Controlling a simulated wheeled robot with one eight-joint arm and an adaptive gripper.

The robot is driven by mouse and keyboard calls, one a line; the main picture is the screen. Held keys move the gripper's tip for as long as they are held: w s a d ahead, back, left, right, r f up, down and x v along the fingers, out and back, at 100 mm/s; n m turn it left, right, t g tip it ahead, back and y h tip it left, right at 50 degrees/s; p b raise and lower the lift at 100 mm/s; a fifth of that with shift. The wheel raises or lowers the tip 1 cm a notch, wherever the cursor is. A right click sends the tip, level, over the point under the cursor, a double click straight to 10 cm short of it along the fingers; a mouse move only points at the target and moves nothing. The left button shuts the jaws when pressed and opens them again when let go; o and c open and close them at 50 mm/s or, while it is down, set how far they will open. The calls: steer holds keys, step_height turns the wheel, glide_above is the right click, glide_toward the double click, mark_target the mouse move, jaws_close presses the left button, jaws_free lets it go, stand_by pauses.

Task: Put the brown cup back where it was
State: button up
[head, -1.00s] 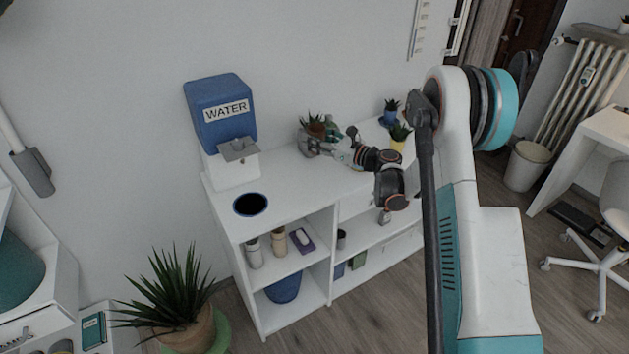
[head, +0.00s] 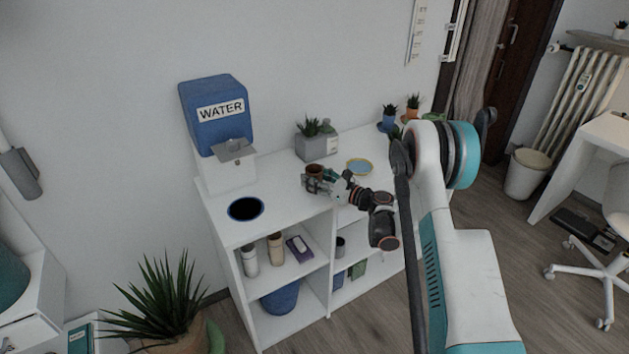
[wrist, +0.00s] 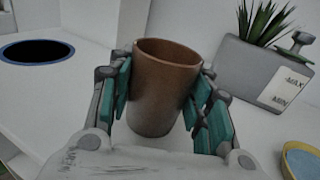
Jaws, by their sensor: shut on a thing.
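The brown cup (wrist: 160,92) is upright between the teal finger pads of my gripper (wrist: 162,100) in the wrist view. My gripper is shut on it. In the head view the cup (head: 315,170) shows small at the fingers of my gripper (head: 317,183), over the middle of the white shelf desk (head: 285,207). I cannot tell whether the cup's base touches the top. The fingers hide part of its sides.
A blue WATER dispenser (head: 220,112) and a dark round opening with a blue rim (head: 246,209) are on the left. A grey planter (head: 313,146) stands behind the cup. A yellow-rimmed blue dish (head: 359,167) lies to the right. Small potted plants (head: 388,118) stand farther right.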

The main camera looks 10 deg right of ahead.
steer(key=shift+r, duration=0.1)
steer(key=o, duration=1.3)
steer(key=p+v, duration=0.4)
steer(key=v, duration=0.8)
